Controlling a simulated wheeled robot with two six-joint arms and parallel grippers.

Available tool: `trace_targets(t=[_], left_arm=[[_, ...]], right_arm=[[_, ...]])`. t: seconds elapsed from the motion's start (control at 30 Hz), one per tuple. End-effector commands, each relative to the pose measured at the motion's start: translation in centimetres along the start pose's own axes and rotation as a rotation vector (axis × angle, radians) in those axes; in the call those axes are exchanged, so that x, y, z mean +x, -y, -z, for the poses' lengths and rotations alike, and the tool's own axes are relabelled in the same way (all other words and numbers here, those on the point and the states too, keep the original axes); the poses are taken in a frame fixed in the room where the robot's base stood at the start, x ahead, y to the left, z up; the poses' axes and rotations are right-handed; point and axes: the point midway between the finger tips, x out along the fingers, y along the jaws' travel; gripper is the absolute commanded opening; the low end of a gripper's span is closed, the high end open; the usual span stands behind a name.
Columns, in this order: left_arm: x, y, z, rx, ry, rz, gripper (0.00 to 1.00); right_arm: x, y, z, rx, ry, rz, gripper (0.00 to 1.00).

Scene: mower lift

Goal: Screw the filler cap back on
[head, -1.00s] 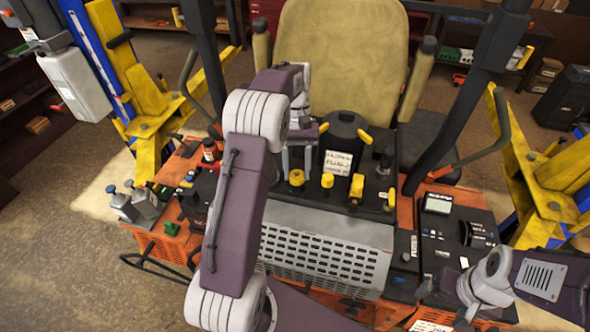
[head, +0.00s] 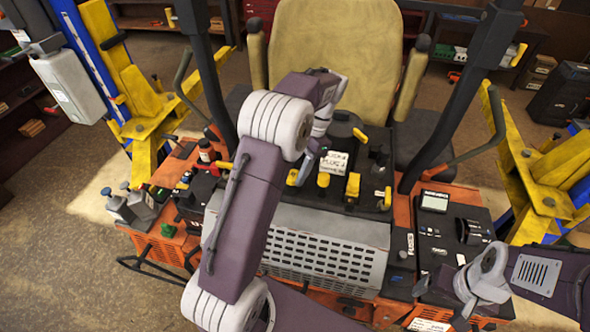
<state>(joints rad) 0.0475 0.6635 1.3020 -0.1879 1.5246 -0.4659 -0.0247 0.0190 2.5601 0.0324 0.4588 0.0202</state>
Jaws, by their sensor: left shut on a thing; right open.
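Yellow fittings (head: 323,180) stand in a row on the black deck just below and in front of the gripper. The filler opening cannot be made out. My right gripper (head: 466,300) is open and empty at the lower right, near the black control panel.
The mower's grey slotted cover (head: 325,250) lies in front of the deck, with the tan seat (head: 335,60) behind. Two black posts rise on either side. A control panel (head: 450,235) is at the right. Yellow lift arms (head: 545,185) flank the mower.

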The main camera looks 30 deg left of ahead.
Motion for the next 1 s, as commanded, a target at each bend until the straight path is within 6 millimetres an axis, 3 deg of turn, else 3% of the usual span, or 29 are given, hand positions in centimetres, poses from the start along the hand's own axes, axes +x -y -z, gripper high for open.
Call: trace_targets(t=[0.1,0.3,0.33,0.4,0.73,1.0], left_arm=[[0.0,-0.2,0.0,0.081,-0.001,0.032,0.0],[0.0,-0.1,0.0,0.077,-0.001,0.03,0.0],[0.0,-0.1,0.0,0.076,0.0,0.03,0.45],[0.0,-0.1,0.0,0.075,0.0,0.029,0.64],[-0.1,-0.1,0.0,0.073,-0.001,0.029,0.65],[-3.1,-0.1,-1.2,0.073,-0.003,0.03,0.65]], right_arm=[[0.0,0.0,0.0,0.0,0.0,0.0,0.78],[0.0,0.0,0.0,0.0,0.0,0.0,0.78],[0.0,0.0,0.0,0.0,0.0,0.0,0.78],[0.0,0.0,0.0,0.0,0.0,0.0,0.78],[0.0,0.0,0.0,0.0,0.0,0.0,0.78],[0.0,0.0,0.0,0.0,0.0,0.0,0.78]])
